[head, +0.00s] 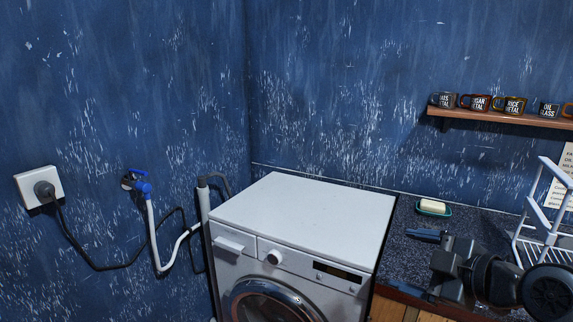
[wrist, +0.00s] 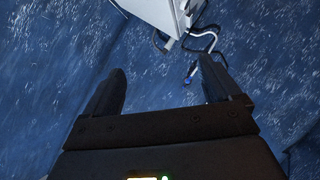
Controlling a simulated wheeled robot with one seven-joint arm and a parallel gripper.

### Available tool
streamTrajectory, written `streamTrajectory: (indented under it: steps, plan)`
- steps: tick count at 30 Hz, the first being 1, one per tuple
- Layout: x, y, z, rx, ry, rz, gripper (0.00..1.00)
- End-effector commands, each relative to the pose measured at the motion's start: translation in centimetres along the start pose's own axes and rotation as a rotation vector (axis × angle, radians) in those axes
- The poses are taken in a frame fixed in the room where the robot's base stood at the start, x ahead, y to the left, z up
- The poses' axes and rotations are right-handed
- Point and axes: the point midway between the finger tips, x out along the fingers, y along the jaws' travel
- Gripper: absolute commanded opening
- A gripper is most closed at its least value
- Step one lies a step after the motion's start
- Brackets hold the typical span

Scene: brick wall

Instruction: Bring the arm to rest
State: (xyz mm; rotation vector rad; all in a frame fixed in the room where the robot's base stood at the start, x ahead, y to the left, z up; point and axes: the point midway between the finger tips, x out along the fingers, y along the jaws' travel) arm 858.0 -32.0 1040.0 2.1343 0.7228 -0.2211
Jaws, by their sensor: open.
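My gripper (head: 424,262) is at the lower right in the head view, reaching left over the dark speckled counter (head: 397,225). Its fingers point toward the white washing machine (head: 305,208) on the left. In the wrist view my gripper (wrist: 160,82) has its two dark fingers spread wide, with nothing between them. The washing machine (wrist: 168,12) shows upside down at the top of the wrist view, beyond the fingertips. My gripper is open and empty.
A soap bar in a green dish (head: 433,207) lies on the counter behind my gripper. A white dish rack (head: 545,225) stands at the right. Several mugs stand on a wall shelf (head: 500,116). A blue tap (head: 138,184) and socket (head: 39,187) are on the left wall. The washing machine's top is clear.

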Motion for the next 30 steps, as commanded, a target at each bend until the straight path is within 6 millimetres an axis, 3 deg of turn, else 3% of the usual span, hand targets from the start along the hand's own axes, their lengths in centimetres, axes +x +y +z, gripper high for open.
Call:
streamTrajectory:
  steps: [6, 14, 23, 30]
  plan:
    - [1.1, -4.6, -3.0, 0.301, 0.062, 0.145, 0.91]
    - [-0.4, -11.2, -3.9, 0.625, 0.067, 0.283, 0.91]
    - [-5.6, -20.0, -3.1, 0.902, 0.007, 0.408, 0.91]
    - [-12.4, -26.3, -2.0, 1.018, -0.058, 0.484, 0.91]
